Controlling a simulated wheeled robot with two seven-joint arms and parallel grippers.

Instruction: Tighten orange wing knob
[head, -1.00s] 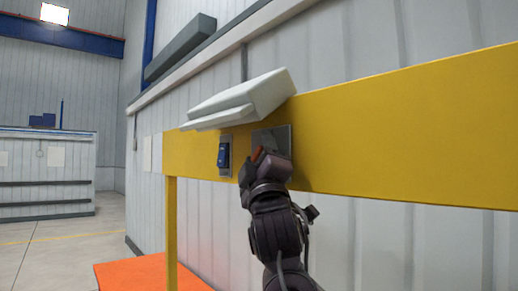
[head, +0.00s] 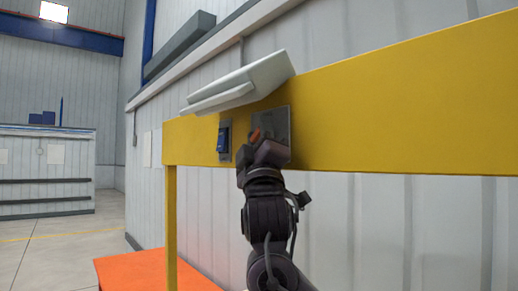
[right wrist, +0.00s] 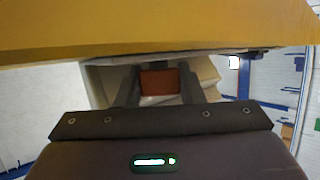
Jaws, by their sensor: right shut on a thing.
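The orange wing knob (head: 255,134) sits in front of a grey metal plate (head: 279,126) on the yellow beam, and only a small part of it shows in the head view. My right gripper (head: 257,139) is at the knob, its arm coming up from below. In the right wrist view the knob (right wrist: 160,82) lies between the two dark fingers of my right gripper (right wrist: 159,86), which are shut on it. The knob's far side is hidden. My left gripper is not in view.
A blue switch (head: 223,140) on a small plate is left of the knob. A pale slanted box (head: 245,82) juts out just above. The yellow beam (head: 400,115) runs right, bare. An orange platform (head: 140,272) lies at the lower left.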

